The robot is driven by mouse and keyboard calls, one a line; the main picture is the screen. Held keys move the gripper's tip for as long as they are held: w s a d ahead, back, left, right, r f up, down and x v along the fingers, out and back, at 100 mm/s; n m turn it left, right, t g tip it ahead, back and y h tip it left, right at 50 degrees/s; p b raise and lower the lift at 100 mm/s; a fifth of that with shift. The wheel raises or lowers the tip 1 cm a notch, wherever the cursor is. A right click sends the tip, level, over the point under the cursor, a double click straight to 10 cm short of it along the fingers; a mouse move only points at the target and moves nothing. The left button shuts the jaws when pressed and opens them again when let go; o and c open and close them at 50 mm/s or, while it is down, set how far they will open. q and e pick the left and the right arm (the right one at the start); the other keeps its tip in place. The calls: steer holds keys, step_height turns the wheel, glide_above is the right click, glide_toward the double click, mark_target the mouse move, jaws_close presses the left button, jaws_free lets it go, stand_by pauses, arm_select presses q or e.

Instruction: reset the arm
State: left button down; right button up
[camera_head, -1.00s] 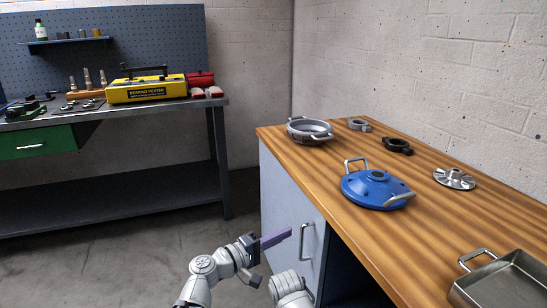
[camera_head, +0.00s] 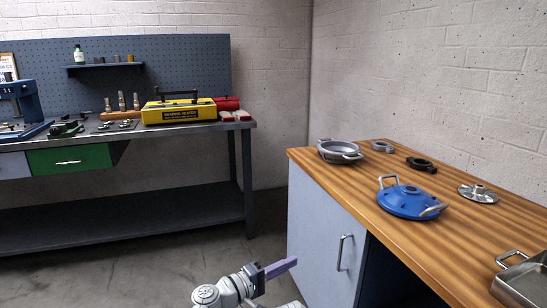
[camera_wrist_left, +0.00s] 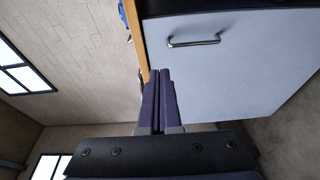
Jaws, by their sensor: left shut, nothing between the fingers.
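My left gripper (camera_head: 281,268) shows at the bottom of the head view, in front of the grey cabinet door (camera_head: 318,235) and below the level of the wooden worktop. Its purple fingers are together with nothing between them. In the left wrist view the shut fingers (camera_wrist_left: 163,100) point toward the cabinet, with the door and its handle (camera_wrist_left: 193,42) beyond. My right gripper is not in view.
On the wooden worktop (camera_head: 455,240) are a grey pot-like housing (camera_head: 340,151), a blue cover (camera_head: 408,201), dark and silver rings, a silver flanged disc (camera_head: 478,193) and a metal tray (camera_head: 524,281). A workbench with a yellow bearing heater (camera_head: 179,112) stands at the left. Open floor lies between.

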arm_select(q)
steer(key=s+a+f+m+g+y, duration=0.3)
steer(key=f+y, duration=0.1)
steer(key=f, duration=0.4)
steer(key=s+a+f+m+g+y, duration=0.3)
steer(key=f, duration=0.5)
steer(key=s+a+f+g+y+p, duration=0.1)
steer(key=s+a+f+g+y, duration=0.2)
steer(key=a, duration=0.4)
steer(key=s+a+f+y, duration=0.2)
steer(key=a+y, duration=0.3)
steer(key=a, duration=0.3)
steer(key=s+d+r+m+p, duration=0.1)
steer(key=s+d+r+p, duration=0.1)
steer(key=r+p, duration=1)
steer(key=s+d+r+m+p, duration=0.2)
steer(key=d+r+p, duration=0.3)
steer(key=r+p, duration=0.7)
steer(key=s+d+r+m+g+y+p, duration=0.1)
steer(key=d+r+p, duration=0.3)
steer(key=r+p, duration=0.8)
steer(key=shift+s+d+r+m+p, duration=0.3)
steer(key=shift+s+r+p, duration=0.1)
steer(key=shift+s+r, duration=0.1)
